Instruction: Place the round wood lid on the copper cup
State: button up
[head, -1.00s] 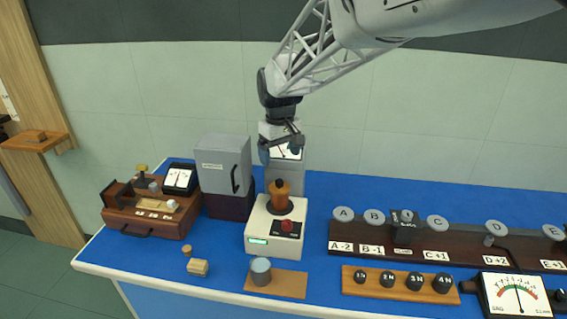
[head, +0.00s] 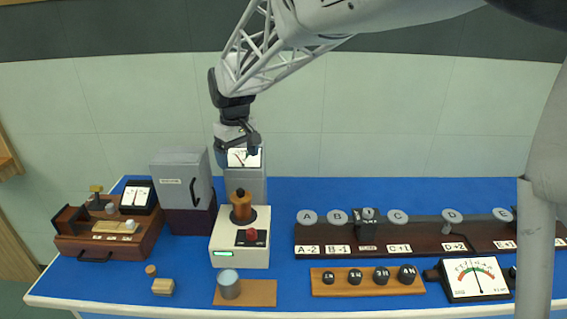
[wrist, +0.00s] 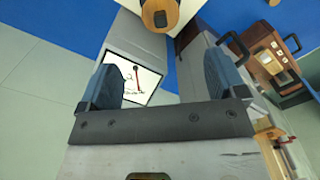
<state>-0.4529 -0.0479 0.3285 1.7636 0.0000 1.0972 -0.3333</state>
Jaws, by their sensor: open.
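A copper-brown cylinder (head: 243,211), which looks like the copper cup, stands on a white device. It has a narrower knob-like top; I cannot tell whether that is a separate lid. In the wrist view, a round tan top with a dark centre (wrist: 160,12) is cut by the upper edge. A small round wooden piece (head: 151,270) stands at the front left; I cannot tell whether it is the lid. My gripper (head: 240,147) is open and empty, high in front of a grey gauge box, above and behind the copper cylinder. Its spread fingers show in the wrist view (wrist: 163,82).
The white device (head: 228,248) has a red knob. A grey cylinder (head: 229,285) stands on a board in front. A grey cabinet (head: 180,180) and a brown instrument box (head: 110,240) stand left. A long dark rail (head: 430,238) and a weight board (head: 335,286) lie right.

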jog(key=shift+d, duration=0.1)
jog(key=s+d+r+m+t, duration=0.1)
jog(key=s+d+r+m, duration=0.1)
jog(key=s+d, duration=0.6)
jog(key=s+d+r+m, duration=0.2)
jog(key=s+d, duration=0.4)
jog(key=d, duration=0.5)
jog(key=s+d+f+m, duration=0.2)
jog(key=s+d, duration=0.4)
jog(key=s, duration=0.3)
jog(key=s+d+f+m+t, duration=0.1)
jog(key=s+d+f+m, duration=0.2)
jog(key=s+d, duration=0.3)
jog(key=s, duration=0.4)
jog(key=shift+s+f+t, duration=0.25)
jog(key=shift+s+t, duration=0.05)
